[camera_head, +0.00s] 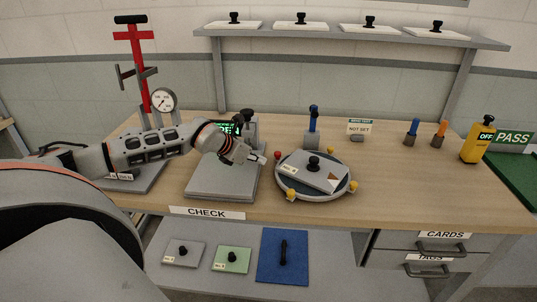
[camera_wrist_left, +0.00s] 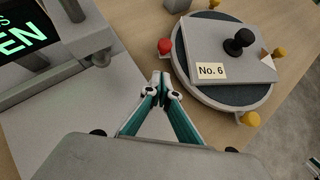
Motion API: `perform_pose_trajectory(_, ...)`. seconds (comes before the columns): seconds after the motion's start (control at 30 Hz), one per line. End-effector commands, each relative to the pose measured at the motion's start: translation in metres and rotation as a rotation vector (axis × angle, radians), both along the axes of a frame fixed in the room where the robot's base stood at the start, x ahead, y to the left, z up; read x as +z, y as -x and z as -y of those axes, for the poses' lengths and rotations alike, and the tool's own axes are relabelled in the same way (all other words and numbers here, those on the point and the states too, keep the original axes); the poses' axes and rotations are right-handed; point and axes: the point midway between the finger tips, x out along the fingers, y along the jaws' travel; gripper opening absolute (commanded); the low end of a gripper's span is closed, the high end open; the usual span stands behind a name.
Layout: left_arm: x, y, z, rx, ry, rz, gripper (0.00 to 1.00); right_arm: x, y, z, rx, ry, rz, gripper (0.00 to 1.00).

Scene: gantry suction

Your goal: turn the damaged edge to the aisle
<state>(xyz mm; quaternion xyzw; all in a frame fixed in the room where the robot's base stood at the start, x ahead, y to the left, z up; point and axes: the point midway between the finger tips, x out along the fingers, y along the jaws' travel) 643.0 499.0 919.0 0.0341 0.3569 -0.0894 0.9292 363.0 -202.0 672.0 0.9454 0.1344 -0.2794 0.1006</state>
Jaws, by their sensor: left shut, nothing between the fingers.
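A grey square plate labelled No. 6 (camera_head: 311,172), with a black knob in its middle, lies on a round turntable (camera_head: 296,193). The plate also shows in the left wrist view (camera_wrist_left: 212,40). A pale triangular mark (camera_wrist_left: 266,56) sits at the plate's right side, away from my gripper; I cannot tell whether it is the damage. The turntable rim (camera_wrist_left: 228,103) carries one red knob (camera_wrist_left: 165,46) and several yellow knobs (camera_wrist_left: 250,118). My left gripper (camera_head: 262,158) is shut and empty, just left of the red knob and apart from it.
A grey CHECK platform (camera_head: 222,183) with a lit display lies under my left arm. A red gantry post with a gauge (camera_head: 163,100) stands behind. Blue and orange tools (camera_head: 438,134) and a yellow OFF device (camera_head: 478,142) stand right. Bench right of the turntable is clear.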

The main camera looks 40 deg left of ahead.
Motion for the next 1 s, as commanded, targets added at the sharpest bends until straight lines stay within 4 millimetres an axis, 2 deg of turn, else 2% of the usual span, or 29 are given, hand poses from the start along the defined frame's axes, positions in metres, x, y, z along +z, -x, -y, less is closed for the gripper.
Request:
perform_pose_trajectory(0.1, 0.000, -0.018, 0.004, 0.001, 0.002, 0.005, 0.00, 0.006, 0.000, 0.000, 0.000, 0.000, 0.001, 0.24)
perform_pose_trajectory(0.3, -0.001, -0.037, 0.007, 0.001, 0.002, 0.001, 0.00, 0.010, -0.001, 0.000, -0.001, 0.000, 0.002, 0.24)
perform_pose_trajectory(0.8, -0.003, -0.043, 0.008, 0.000, 0.000, 0.001, 0.00, 0.007, 0.000, 0.000, 0.000, 0.001, -0.002, 0.24)
perform_pose_trajectory(1.0, -0.004, -0.066, 0.003, 0.002, 0.003, 0.002, 0.00, -0.004, 0.001, 0.000, 0.000, 0.001, -0.005, 0.24)
